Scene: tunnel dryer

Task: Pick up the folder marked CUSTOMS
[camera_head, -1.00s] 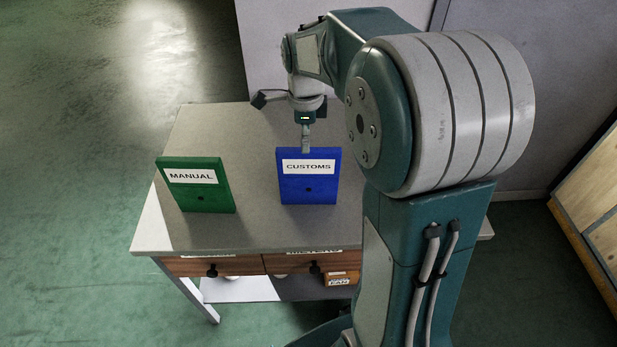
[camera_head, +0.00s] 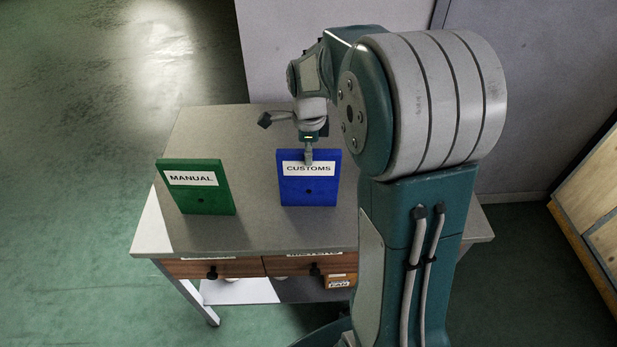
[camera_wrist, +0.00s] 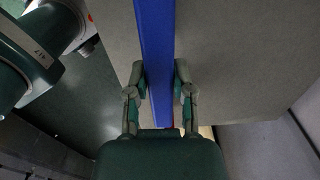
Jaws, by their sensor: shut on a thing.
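The blue folder marked CUSTOMS (camera_head: 309,189) stands upright on the grey table, right of the green folder. My gripper (camera_head: 308,157) is at its top edge, coming down from above. In the wrist view the blue folder (camera_wrist: 155,45) runs between the two fingers, and my gripper (camera_wrist: 160,80) is shut on it, one finger against each side. The folder still appears to rest on the tabletop. One finger overlaps the top of its label in the head view.
A green folder marked MANUAL (camera_head: 196,187) stands to the left on the table (camera_head: 240,232). The tabletop between the folders is clear. Wooden drawers (camera_head: 235,267) are below the front edge. A box marked FAN (camera_head: 340,281) sits on the shelf underneath. A wall rises behind the table.

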